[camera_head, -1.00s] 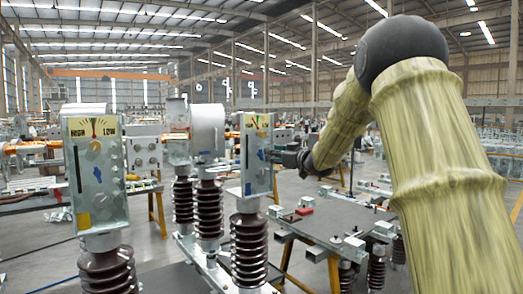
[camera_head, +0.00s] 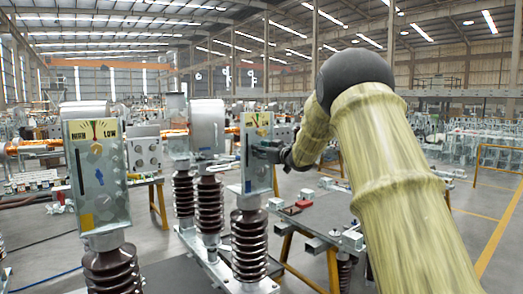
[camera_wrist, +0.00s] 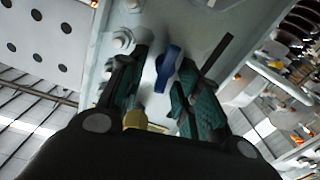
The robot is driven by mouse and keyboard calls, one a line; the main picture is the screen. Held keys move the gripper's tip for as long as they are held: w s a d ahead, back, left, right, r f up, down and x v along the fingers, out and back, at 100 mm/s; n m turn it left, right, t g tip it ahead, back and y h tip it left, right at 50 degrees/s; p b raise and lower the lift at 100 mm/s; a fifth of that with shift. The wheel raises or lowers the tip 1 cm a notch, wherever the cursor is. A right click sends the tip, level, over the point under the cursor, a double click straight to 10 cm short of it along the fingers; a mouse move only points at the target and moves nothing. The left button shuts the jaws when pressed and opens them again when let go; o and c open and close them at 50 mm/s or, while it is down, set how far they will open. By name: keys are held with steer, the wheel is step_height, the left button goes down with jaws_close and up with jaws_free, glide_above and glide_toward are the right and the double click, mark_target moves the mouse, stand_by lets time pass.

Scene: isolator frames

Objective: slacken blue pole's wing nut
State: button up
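The pole on the right bears a grey HIGH/LOW panel (camera_head: 258,135) with a blue mark (camera_head: 248,187) low on its left side. My gripper (camera_head: 268,152) is in front of this panel and hides much of its middle. In the wrist view a blue wing nut (camera_wrist: 167,64) stands on the grey panel face, between and slightly beyond the tips of my gripper (camera_wrist: 163,72). The two green-padded fingers are apart, with a gap on each side of the nut. Whether either touches it cannot be seen.
In the wrist view, a dark slanted bar (camera_wrist: 216,55) lies right of the nut, close to the right finger. Bolts (camera_wrist: 122,40) line the left side. The left pole's panel (camera_head: 97,175) has its own blue piece (camera_head: 96,148) and a yellow mark (camera_head: 86,222).

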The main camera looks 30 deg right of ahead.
jaws_close()
steer(key=shift+f+b, duration=0.1)
steer(key=shift+b, duration=0.2)
